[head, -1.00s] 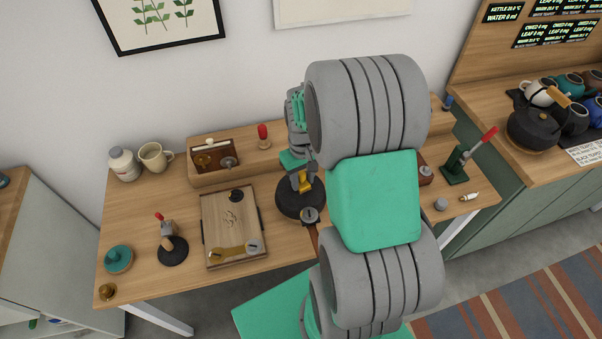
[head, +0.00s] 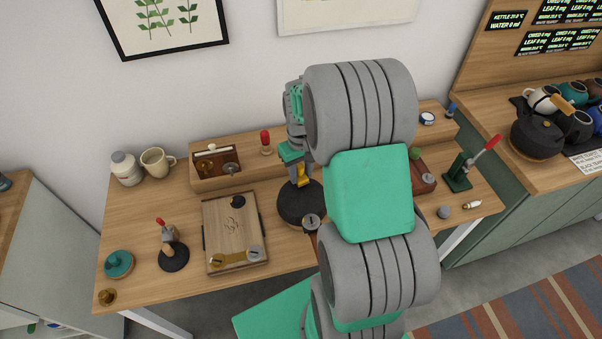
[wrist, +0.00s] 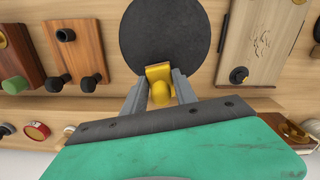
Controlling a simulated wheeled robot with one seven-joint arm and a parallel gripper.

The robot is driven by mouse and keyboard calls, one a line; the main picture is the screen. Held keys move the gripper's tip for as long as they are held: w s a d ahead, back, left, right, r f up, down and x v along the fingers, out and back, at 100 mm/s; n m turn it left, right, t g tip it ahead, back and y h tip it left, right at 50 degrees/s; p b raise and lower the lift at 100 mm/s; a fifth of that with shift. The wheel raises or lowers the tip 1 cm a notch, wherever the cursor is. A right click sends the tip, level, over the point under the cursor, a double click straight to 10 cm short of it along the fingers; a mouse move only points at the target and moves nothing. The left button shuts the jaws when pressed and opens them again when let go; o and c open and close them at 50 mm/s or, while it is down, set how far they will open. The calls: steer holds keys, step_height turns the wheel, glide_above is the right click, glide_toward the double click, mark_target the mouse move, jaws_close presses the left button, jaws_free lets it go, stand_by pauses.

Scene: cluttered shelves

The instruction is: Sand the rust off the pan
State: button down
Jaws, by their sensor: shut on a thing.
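The pan (head: 295,207) is a dark round disc on the wooden bench, partly hidden by my arm in the head view. In the wrist view the pan (wrist: 163,35) fills the upper middle, and its visible face looks evenly dark grey; I cannot make out rust. My gripper (wrist: 160,90) is shut on a yellow block-like tool (wrist: 159,82). The yellow tool (head: 303,176) overlaps the pan's back edge in the head view. I cannot tell whether it touches the pan.
A wooden board (head: 231,228) with fittings lies left of the pan. A dark-based clamp (head: 173,250) and a teal lid (head: 118,264) stand farther left. A raised wooden shelf (head: 225,178) runs behind. A green press with a red lever (head: 460,177) stands right.

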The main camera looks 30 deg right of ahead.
step_height(320, 180, up, 7)
steer(key=p, duration=0.4)
steer(key=shift+f, duration=0.3)
